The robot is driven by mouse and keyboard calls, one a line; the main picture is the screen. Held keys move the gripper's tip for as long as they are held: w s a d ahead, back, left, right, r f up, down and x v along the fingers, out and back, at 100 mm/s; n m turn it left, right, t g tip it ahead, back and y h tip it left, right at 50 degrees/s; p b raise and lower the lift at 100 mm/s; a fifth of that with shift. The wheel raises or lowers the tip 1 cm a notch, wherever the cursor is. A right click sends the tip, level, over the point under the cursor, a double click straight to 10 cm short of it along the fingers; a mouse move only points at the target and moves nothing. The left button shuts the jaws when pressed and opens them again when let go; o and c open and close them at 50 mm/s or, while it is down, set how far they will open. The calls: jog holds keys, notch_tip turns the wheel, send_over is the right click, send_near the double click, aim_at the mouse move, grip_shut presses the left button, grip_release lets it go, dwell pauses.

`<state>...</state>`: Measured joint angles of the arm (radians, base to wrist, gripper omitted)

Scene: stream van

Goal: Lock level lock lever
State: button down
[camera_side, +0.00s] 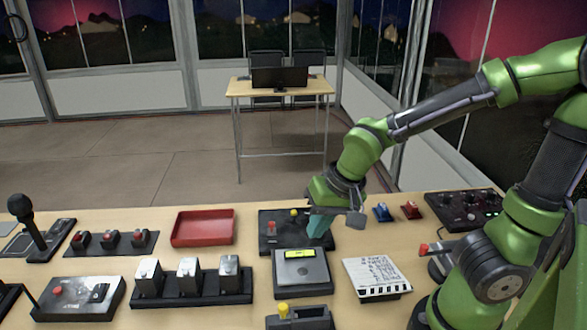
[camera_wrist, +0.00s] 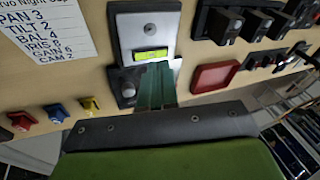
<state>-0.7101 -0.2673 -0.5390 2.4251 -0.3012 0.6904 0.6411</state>
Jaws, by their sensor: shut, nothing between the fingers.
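The level unit is a dark box with a light grey top plate (camera_side: 301,272) and a yellow-green bubble level (camera_side: 300,254). It also shows in the wrist view, with the bubble level (camera_wrist: 150,54) near the fingertips. My gripper (camera_side: 318,236) points down just behind the unit, over a black panel (camera_side: 268,244) with a red button and a yellow knob. My teal fingers (camera_wrist: 156,70) are together and empty, close to the unit's edge; I cannot tell whether they touch it. No lever can be clearly made out; my fingers hide part of the black panel.
A red tray (camera_side: 203,228) and a black box with several switches (camera_side: 190,282) lie left. Handwritten notes (camera_side: 376,274), a blue switch (camera_side: 382,212) and a red switch (camera_side: 411,211) lie right. A box with a yellow knob (camera_side: 284,309) stands in front.

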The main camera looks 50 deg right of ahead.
aim_at(272, 228)
jog(key=w+d+f+m+t+h, duration=0.1)
jog(key=w+d+m+h, duration=0.1)
jog(key=w+m, duration=0.3)
jog(key=shift+d+f+m, duration=0.35)
jog(key=shift+d+m, duration=0.55)
jog(key=shift+m, duration=0.1)
jog(key=shift+f, duration=0.15)
jog(key=shift+x, duration=3.15)
jog(key=x, duration=0.3)
jog(key=shift+w+f, duration=0.3)
jog(key=shift+w, duration=0.05)
jog(key=shift+w+r, duration=0.2)
jog(key=shift+w, duration=0.4)
jog(key=shift+w+r, duration=0.15)
jog(key=shift+w, duration=0.5)
jog(key=shift+w+r, duration=0.1)
jog(key=shift+w, duration=0.55)
